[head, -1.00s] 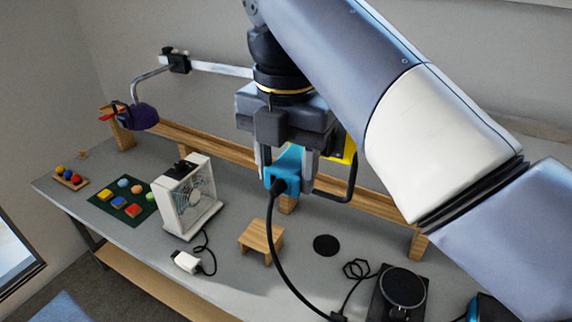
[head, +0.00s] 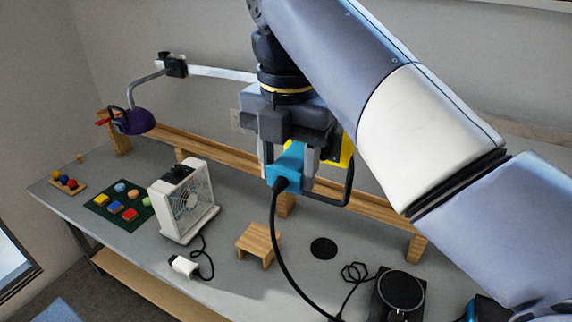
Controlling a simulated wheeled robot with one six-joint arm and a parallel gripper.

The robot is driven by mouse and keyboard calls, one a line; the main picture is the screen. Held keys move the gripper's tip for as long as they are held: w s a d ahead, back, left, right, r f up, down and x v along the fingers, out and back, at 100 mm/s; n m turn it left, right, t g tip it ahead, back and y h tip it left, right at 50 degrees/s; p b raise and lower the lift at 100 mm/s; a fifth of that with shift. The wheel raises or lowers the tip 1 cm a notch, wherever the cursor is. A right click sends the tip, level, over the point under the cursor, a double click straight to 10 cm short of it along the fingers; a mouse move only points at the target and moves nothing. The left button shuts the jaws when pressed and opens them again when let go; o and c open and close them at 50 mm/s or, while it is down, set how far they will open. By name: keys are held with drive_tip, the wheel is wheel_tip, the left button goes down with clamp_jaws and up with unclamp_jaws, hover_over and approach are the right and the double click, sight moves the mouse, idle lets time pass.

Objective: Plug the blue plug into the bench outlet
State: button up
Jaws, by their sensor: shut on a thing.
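The blue plug (head: 286,164) is between the fingers of my gripper (head: 290,172), which is shut on it and holds it above the bench. A black cord (head: 275,240) hangs from the plug down toward the bench's front right. A yellow thing (head: 347,154) shows partly behind my gripper, mostly hidden.
A white fan (head: 186,203) stands left of a small wooden stool (head: 257,244). A white plug (head: 185,267) lies in front of the fan. A wooden rail (head: 220,163) runs along the bench's back. A purple lamp (head: 138,121) is at far left. A black round-topped device (head: 402,290) is front right.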

drive_tip(key=shift+w+d, duration=0.25)
drive_tip(key=shift+w, duration=0.3)
drive_tip(key=o, duration=1.1)
drive_tip(key=shift+o, duration=0.2)
drive_tip(key=shift+s, duration=0.1)
drive_tip(key=shift+s+a, duration=0.25)
drive_tip(key=shift+s, duration=0.25)
drive_tip(key=shift+s+a, duration=0.2)
drive_tip(key=shift+s, duration=0.3)
drive_tip(key=shift+w, duration=0.15)
